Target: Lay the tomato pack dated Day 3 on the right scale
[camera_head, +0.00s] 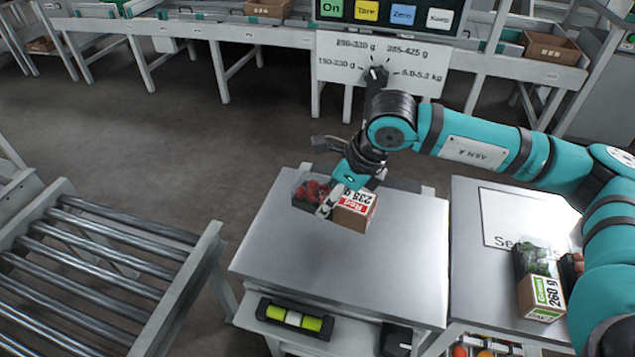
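I cannot tell whether the pack touches the plate. A second pack (541,290), labelled "Green 260 g", lies on the steel surface at the right. No day date is readable on either pack. My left gripper is not in view.
A roller conveyor (100,265) stands at the left. A bubble level (295,319) sits below the plate's front edge. Behind are a weight-range dial board (340,72) and a button panel (385,13). A white sheet (510,215) lies on the right surface. The plate's front is clear.

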